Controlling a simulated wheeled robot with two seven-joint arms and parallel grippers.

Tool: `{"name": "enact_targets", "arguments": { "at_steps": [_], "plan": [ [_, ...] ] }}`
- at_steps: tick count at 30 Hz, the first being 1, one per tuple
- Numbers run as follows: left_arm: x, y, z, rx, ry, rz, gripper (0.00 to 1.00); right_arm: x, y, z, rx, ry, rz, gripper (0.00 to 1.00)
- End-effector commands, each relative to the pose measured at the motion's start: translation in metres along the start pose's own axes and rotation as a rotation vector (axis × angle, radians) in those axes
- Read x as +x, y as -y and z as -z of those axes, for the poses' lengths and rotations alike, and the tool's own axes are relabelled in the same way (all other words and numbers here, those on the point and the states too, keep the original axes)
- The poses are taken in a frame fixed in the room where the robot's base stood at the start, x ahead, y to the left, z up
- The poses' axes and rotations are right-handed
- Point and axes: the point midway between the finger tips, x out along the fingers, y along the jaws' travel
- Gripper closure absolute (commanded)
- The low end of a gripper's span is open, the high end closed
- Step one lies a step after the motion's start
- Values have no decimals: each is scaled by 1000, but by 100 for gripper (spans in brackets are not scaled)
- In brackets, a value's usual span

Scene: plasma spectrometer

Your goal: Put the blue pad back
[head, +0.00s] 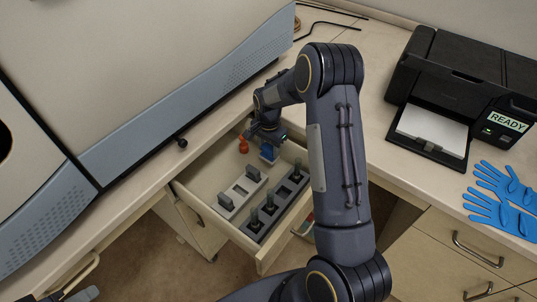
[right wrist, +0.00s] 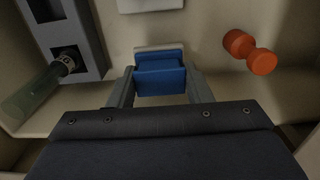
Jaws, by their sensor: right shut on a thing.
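The blue pad (head: 268,153) is over the far end of the open drawer (head: 186,192) in the head view. My right gripper (head: 266,143) is shut on it. In the right wrist view the pad (right wrist: 160,78) sits between the two fingers (right wrist: 162,92), with a pale strip just behind it. Whether the pad touches the drawer floor I cannot tell. A light grey holder (head: 237,196) with two grey upright pieces lies in the drawer, nearer than the pad. Only a dark part of what seems my left gripper (head: 80,296) shows at the bottom left.
A dark rack (head: 274,208) with several slots stands along the drawer's right side; some hold vials. An orange-red piece (right wrist: 250,52) lies right of the pad in the right wrist view. A black printer (head: 455,85) and blue gloves (head: 502,197) are on the right counter.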

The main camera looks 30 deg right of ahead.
Motion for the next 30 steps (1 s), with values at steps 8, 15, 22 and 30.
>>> {"name": "enact_targets", "arguments": {
  "at_steps": [8, 15, 22, 30],
  "plan": [
    [-4, -2, 2, 0, 0, 0, 64, 34, -1, 0, 0, 2, -3, 73],
    [-3, -1, 2, 0, 0, 0, 64, 38, 0, 0, 0, 0, 1, 73],
    [-3, -1, 1, 0, 0, 0, 64, 38, 0, 0, 0, 0, 0, 34],
    [-3, -2, 2, 0, 0, 0, 64, 37, 0, 0, 0, 0, 0, 33]
  ]
}}
